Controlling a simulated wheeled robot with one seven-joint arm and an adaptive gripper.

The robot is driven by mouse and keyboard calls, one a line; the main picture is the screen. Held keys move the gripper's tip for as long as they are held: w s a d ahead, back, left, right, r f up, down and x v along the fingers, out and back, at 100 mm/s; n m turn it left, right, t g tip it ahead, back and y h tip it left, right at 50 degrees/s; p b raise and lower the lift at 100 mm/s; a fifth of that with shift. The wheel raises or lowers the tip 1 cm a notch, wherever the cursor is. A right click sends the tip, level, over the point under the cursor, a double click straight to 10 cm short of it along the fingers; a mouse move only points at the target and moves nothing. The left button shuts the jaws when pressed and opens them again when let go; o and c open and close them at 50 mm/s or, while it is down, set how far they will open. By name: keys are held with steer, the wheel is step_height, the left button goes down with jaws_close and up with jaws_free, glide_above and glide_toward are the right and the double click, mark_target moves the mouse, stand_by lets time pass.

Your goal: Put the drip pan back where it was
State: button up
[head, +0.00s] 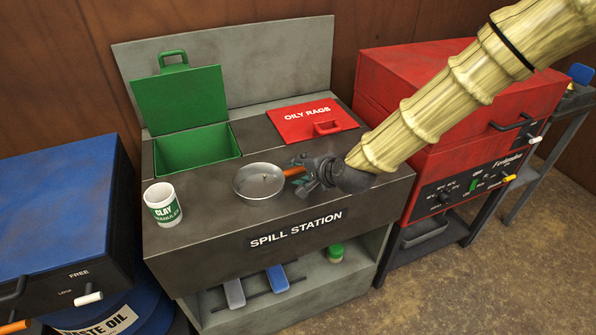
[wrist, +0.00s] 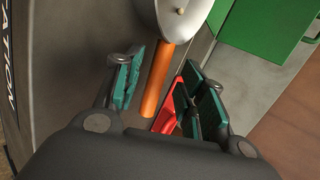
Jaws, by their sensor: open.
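A round, shallow metal pan (head: 259,181) with an orange handle rests on the dark top of the spill station (head: 200,225), near its middle. Its handle points right toward my gripper (head: 299,172). In the wrist view, part of the pan (wrist: 184,18) shows at the top, and the orange handle (wrist: 161,80) runs down between the fingers of my gripper (wrist: 165,72). The teal-padded fingers are open, one on each side of the handle, with gaps visible. A grey tray (head: 424,231) sits on the shelf under the red machine; I cannot tell which is called the drip pan.
An open green bin (head: 197,150) and a red "OILY RAGS" lid (head: 311,121) lie behind the pan. A red machine (head: 465,150) is at right, a blue box (head: 60,205) at far left. The counter's front right is clear.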

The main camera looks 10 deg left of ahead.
steer(key=v, duration=1)
steer(key=shift+r, duration=0.1)
stand_by(1.1)
